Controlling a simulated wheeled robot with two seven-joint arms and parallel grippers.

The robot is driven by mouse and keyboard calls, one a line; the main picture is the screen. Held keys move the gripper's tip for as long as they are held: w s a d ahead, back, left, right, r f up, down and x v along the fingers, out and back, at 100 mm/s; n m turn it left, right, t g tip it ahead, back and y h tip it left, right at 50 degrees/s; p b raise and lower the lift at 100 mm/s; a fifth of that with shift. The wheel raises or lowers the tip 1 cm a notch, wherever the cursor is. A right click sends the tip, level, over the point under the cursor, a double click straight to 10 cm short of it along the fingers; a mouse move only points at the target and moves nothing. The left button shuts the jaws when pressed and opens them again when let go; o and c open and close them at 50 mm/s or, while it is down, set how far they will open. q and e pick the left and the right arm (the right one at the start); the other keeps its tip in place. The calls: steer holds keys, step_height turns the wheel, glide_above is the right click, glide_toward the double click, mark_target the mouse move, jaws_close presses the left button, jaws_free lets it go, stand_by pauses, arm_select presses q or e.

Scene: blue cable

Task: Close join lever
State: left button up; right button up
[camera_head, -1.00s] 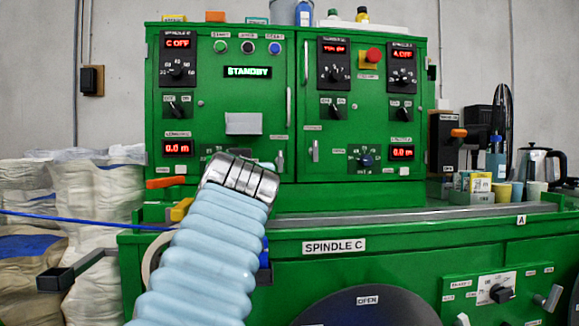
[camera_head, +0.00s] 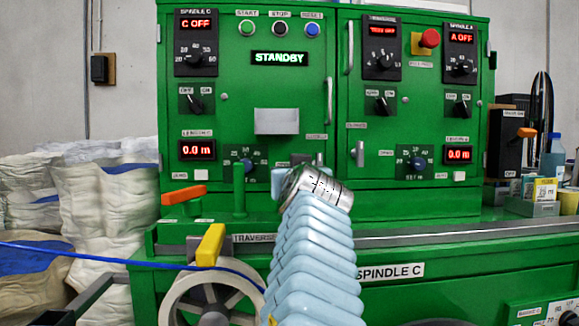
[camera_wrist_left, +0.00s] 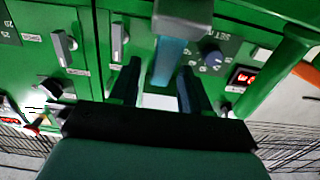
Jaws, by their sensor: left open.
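My left gripper (camera_wrist_left: 157,85) is open, its two dark fingers pointing towards the green cabinet front. A grey-topped bar with a blue face (camera_wrist_left: 168,58) shows between and beyond the fingers; I cannot tell whether they touch it. In the head view my pale blue left arm rises at lower centre, and the wrist hides most of the gripper. No label reading "join" is legible. Small grey levers stand on the panel: one right of my wrist (camera_head: 360,153), others in the wrist view (camera_wrist_left: 119,42). An orange lever (camera_head: 184,196) and a yellow lever (camera_head: 210,245) are left of my arm.
A green post (camera_head: 239,188) stands beside the orange lever. A blue cable (camera_head: 90,257) runs in from the left to a pale wheel (camera_head: 175,300). White sacks (camera_head: 100,195) stand at left. Cups and boxes (camera_head: 540,195) crowd the right ledge.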

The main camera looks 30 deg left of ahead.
arm_select(q)
steer(key=shift+w+a, duration=0.2)
steer(key=shift+w, duration=0.2)
arm_select(e)
steer(key=shift+a+r, duration=0.15)
steer(key=shift+a, duration=0.25)
arm_select(q)
steer(key=shift+c, duration=0.3)
jaws_close()
steer(key=shift+f, duration=0.1)
steer(key=t+b, duration=0.1)
steer(key=b, duration=0.2)
steer(key=s+t+y+b, duration=0.1)
steer(key=b, duration=0.2)
steer(key=shift+s+d+f, duration=0.1)
steer(key=shift+d+f, duration=0.05)
steer(key=shift+d, duration=0.15)
steer(key=shift+s+d+r+b, duration=0.15)
steer(key=shift+r+b, duration=0.1)
steer(key=shift+b, duration=0.2)
steer(key=shift+r, duration=0.15)
arm_select(e)
step_height(320, 180, down, 7)
steer(key=d, duration=0.2)
steer(key=shift+w+r, duration=0.15)
steer(key=shift+w, duration=0.3)
